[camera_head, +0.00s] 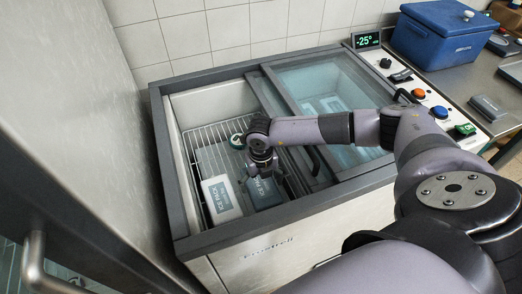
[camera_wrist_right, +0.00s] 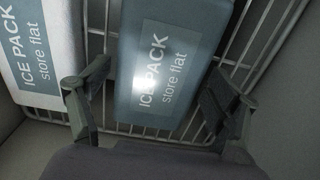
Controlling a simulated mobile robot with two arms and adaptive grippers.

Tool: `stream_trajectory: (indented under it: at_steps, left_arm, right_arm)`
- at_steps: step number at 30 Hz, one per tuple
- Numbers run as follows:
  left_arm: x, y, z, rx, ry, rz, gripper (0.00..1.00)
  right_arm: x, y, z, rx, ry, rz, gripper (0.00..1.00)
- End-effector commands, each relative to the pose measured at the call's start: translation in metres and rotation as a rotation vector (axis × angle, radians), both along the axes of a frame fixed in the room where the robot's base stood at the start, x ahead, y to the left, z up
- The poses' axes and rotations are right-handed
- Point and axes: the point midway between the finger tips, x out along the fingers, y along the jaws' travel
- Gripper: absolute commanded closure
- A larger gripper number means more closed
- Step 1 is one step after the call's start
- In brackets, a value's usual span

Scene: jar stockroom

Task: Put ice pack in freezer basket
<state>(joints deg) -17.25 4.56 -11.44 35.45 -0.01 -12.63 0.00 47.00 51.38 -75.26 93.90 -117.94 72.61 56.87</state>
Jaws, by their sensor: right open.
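A blue-grey ice pack (camera_head: 264,192) labelled "ICE PACK store flat" lies on the wire freezer basket (camera_head: 203,136) inside the open left part of the chest freezer. In the right wrist view the same pack (camera_wrist_right: 165,60) lies between my fingers. A paler ice pack (camera_head: 221,197) lies beside it on the left; its edge also shows in the right wrist view (camera_wrist_right: 42,55). My right gripper (camera_wrist_right: 153,105) is open, with one finger toward each side of the blue-grey pack. I cannot tell whether the fingers touch it. My left gripper is out of view.
The glass lid (camera_head: 330,90) covers the freezer's right part, with pale packs beneath it. The freezer rim (camera_head: 165,165) surrounds the opening. A blue cooler box (camera_head: 440,35) stands on the right counter.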

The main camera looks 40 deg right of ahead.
Motion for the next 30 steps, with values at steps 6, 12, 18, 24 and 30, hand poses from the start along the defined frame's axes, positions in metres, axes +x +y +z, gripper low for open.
stream_trajectory:
  at_steps: [6, 12, 18, 24, 30]
  left_arm:
    - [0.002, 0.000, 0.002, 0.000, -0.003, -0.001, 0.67]
    - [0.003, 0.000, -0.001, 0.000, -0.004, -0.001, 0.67]
    - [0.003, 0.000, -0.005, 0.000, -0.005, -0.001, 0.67]
    - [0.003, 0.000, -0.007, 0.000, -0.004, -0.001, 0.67]
    - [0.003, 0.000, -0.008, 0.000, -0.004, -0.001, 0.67]
  right_arm:
    - [0.001, 0.000, 0.007, 0.001, -0.002, 0.000, 0.17]
    - [0.001, 0.000, 0.042, 0.002, -0.006, 0.000, 0.17]
    - [0.001, 0.000, 0.085, 0.000, -0.005, 0.001, 0.17]
    - [0.001, 0.000, 0.114, 0.001, -0.002, 0.000, 0.17]
    - [0.000, 0.000, 0.123, 0.000, -0.001, 0.000, 0.17]
